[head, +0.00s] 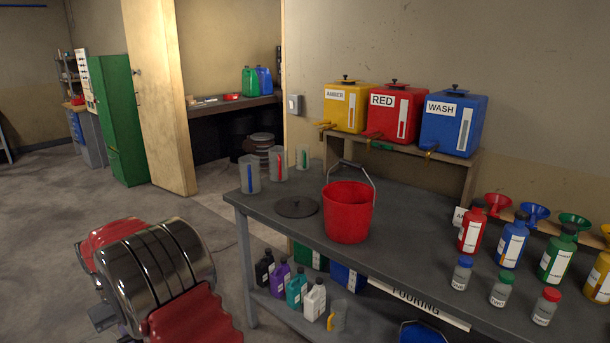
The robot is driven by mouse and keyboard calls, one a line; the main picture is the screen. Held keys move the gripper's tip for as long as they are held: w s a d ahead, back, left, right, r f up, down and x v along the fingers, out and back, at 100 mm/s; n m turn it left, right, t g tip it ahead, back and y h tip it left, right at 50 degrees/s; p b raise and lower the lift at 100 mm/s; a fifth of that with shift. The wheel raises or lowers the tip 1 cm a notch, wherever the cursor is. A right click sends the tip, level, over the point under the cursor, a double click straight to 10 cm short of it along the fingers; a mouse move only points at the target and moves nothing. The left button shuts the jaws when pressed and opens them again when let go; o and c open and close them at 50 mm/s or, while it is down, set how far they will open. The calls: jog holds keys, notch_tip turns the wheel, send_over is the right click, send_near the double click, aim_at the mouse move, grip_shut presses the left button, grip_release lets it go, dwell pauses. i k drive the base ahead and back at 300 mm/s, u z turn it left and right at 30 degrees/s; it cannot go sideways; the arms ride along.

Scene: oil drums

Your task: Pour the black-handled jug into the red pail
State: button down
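The red pail (347,214) stands upright on the grey workbench (410,215), with its wire handle raised. A round dark lid (297,207) lies flat to its left. I cannot make out a black-handled jug. Three clear jugs stand at the bench's back left: one with a blue strip (249,174), one with a red strip (277,163) and one with a green strip (302,157). A clear jug with a yellow handle (338,316) is on the lower shelf. My arm shows at the lower left, but my gripper is out of view.
Amber, red and blue labelled tanks (397,114) stand on a raised shelf behind the pail. Coloured bottles (513,240), small jars and funnels (534,213) crowd the bench's right. Several bottles (297,290) stand underneath. The floor (50,230) at left is open.

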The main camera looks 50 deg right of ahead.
aim_at(348, 206)
jog(key=u, duration=0.65)
jog(key=i, duration=0.15)
jog(key=z, duration=2)
jog(key=i, duration=0.9)
jog(key=u, duration=0.15)
jog(key=k, duration=0.35)
jog(key=u, duration=0.1)
